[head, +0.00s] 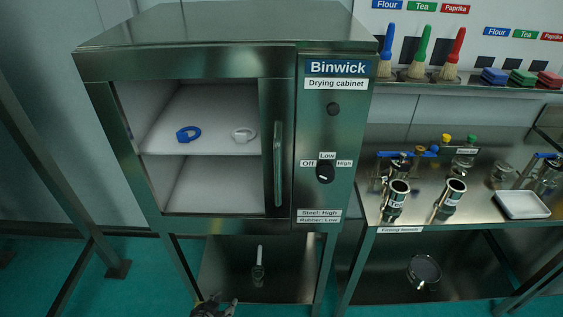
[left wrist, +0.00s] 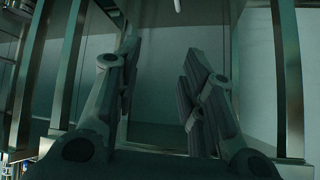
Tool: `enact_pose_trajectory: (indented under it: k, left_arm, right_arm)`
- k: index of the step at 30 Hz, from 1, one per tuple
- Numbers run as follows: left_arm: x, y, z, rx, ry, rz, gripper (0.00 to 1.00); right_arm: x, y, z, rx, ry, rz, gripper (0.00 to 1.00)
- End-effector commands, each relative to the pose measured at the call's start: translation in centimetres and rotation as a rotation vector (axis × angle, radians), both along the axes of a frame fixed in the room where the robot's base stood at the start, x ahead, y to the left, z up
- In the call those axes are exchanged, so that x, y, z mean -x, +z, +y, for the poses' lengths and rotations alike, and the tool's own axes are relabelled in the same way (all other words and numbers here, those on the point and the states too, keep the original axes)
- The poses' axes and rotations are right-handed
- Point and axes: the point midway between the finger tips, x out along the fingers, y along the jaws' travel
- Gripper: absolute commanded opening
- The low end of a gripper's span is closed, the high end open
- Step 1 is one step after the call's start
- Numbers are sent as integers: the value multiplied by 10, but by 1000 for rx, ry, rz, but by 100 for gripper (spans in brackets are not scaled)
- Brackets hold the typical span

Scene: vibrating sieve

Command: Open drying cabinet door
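The drying cabinet (head: 335,125) stands left of centre in the head view. Its door (head: 180,66) looks shut, with a large window and a vertical bar handle (head: 278,165) on its right side. Through the window, a blue ring (head: 188,134) and a white ring (head: 243,135) lie on a white shelf. My left gripper (head: 218,304) shows at the bottom edge of the head view, below the cabinet and well away from the handle. In the left wrist view its fingers (left wrist: 160,85) are spread with nothing between them. My right gripper is not in view.
A dial (head: 325,171) sits on the cabinet's panel. To the right, a steel bench (head: 400,216) holds metal fittings and a white tray (head: 522,205). Brushes hang above it. A small upright object (head: 259,256) is under the cabinet. A metal frame post stands at the left.

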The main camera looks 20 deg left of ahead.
Motion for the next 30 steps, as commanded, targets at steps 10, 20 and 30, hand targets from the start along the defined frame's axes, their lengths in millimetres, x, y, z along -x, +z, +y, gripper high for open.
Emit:
enact_pose_trajectory:
  k: [10,20,30]
  left_arm:
    - [-98,263,-35,110,-100,-469,37]
    - [-84,424,-83,213,-221,-719,37]
    - [-97,446,-94,227,-237,-750,37]
  right_arm:
    - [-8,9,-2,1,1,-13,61]
    - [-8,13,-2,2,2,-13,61]
    - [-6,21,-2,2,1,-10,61]
